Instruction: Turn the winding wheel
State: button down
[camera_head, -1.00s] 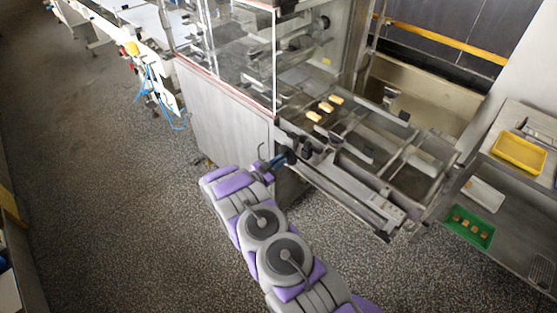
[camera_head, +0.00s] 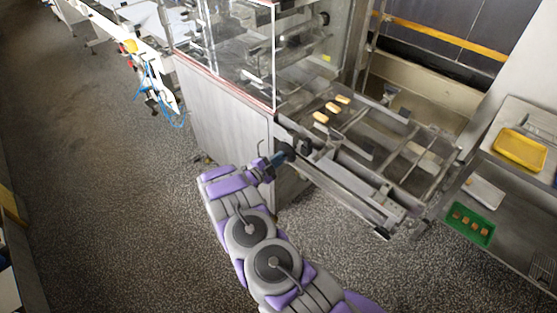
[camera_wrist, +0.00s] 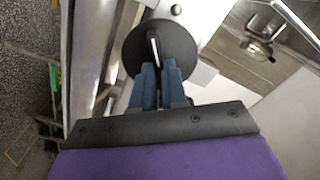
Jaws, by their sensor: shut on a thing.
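The winding wheel is a dark round disc (camera_wrist: 178,48) in the wrist view, mounted on the side of the steel machine. A pale bar-like handle (camera_wrist: 154,45) stands out from its face. My gripper (camera_wrist: 157,70) has its two blue fingers close together on the handle's near end, in front of the disc. In the head view my gripper (camera_head: 273,161) is at the machine's front corner, and the wheel (camera_head: 289,149) is a small dark shape just beyond it. The fingers hide part of the handle, and I cannot tell the wheel's turning angle.
Several yellow bars (camera_head: 332,108) lie on the machine's mesh bed. The steel frame (camera_head: 345,195) extends right of the wheel. A yellow tray (camera_head: 519,152) and a green tray (camera_head: 473,224) of brown pieces stand at the right. The speckled floor (camera_head: 120,230) at left is clear.

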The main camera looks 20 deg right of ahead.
jog(key=shift+f, duration=0.1)
dwell(0.3)
jog(key=c, duration=1.2)
grip_release()
jog(key=shift+o, duration=0.2)
jog(key=shift+a, duration=0.1)
jog(key=p+v, duration=0.1)
jog(key=v, duration=1.6)
jog(key=shift+a, duration=0.2)
